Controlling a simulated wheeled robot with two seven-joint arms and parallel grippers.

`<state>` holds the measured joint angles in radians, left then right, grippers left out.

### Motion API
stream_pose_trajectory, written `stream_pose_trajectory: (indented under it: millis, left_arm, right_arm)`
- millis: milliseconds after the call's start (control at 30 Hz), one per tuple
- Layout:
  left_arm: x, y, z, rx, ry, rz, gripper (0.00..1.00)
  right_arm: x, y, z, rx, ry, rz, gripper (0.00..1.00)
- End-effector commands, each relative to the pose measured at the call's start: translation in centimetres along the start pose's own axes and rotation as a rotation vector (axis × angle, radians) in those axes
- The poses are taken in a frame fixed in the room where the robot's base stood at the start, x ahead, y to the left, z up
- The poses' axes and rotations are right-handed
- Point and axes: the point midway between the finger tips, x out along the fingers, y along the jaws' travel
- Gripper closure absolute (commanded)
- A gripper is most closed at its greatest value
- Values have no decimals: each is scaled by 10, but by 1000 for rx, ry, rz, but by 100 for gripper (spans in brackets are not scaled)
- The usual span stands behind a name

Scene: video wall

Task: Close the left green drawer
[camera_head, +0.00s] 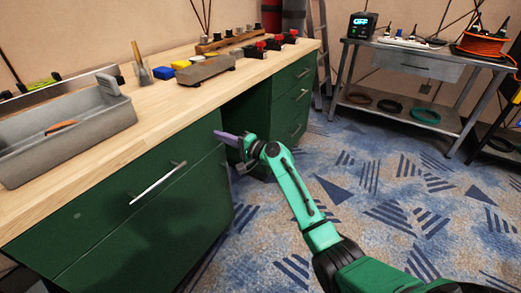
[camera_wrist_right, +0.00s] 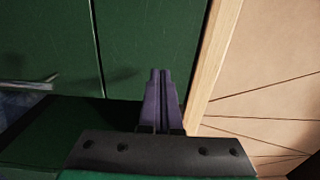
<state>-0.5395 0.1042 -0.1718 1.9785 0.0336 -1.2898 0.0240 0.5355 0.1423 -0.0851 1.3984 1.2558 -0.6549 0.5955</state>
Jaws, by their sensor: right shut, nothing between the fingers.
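The left green drawer (camera_head: 115,203) is the upper front of the green cabinet under the left part of the workbench, with a silver bar handle (camera_head: 158,183). Its front looks nearly flush below the worktop edge; I cannot tell whether a small gap is left. My right gripper (camera_head: 219,134) is at the right end of this front, just below the worktop, its purple fingers pointing left. In the right wrist view, the closed fingers (camera_wrist_right: 161,75) hold nothing and point at green panels (camera_wrist_right: 150,35). I cannot tell whether they touch. My left gripper is out of view.
The wooden worktop (camera_head: 160,115) carries a grey tool tray (camera_head: 60,135) and small parts. An open knee space lies right of the left cabinet, then another green drawer stack (camera_head: 290,100). A metal table (camera_head: 420,65) stands at the right. Blue patterned carpet (camera_head: 380,190) is clear between.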

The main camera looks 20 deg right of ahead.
Motion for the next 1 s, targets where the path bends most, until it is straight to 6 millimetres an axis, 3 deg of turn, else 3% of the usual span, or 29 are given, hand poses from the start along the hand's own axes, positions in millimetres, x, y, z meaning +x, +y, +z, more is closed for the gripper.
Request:
stream_pose_trajectory:
  millis: [167, 500, 767, 867, 967, 1000]
  left_arm:
    - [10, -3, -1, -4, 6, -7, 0]
    - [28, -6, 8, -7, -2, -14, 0]
    - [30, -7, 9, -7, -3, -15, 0]
    - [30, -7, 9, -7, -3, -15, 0]
    - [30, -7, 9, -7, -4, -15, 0]
    - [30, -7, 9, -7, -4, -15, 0]
  right_arm:
    - [-22, 1, 1, 1, 1, 5, 100]
    - [-90, 4, 1, 2, 0, 8, 100]
    - [-102, 9, 2, -7, -2, 20, 100]
    - [-109, 47, 13, -68, -12, 119, 100]
    - [-131, 120, 34, -203, -53, 320, 100]
    - [-146, 154, 46, -269, -83, 418, 100]
